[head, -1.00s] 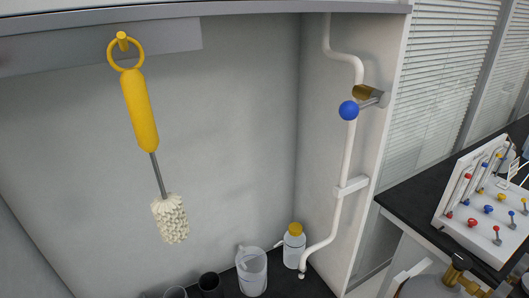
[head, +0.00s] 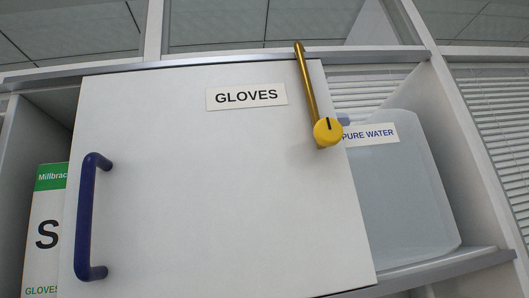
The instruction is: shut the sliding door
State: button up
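The sliding door (head: 215,190) is a white panel labelled "GLOVES" in front of a wall shelf. A dark blue bar handle (head: 87,217) stands upright near its left edge. The shelf is uncovered on both sides of the panel. At left a white and green glove box (head: 45,235) shows, partly hidden by the door. At right a translucent "PURE WATER" container (head: 400,190) shows, its left part hidden by the door. My gripper is not in view.
A brass-coloured rod with a yellow round knob (head: 327,131) hangs at the door's upper right corner. The shelf's right side wall (head: 458,150) stands beyond the container. Windows and blinds show behind and above.

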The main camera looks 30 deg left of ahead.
aim_at(214, 181)
jog(key=z, duration=1.35)
jog(key=k, duration=0.55)
jog(key=u, duration=1.75)
jog(key=i, duration=0.5)
jog(key=z, duration=0.05)
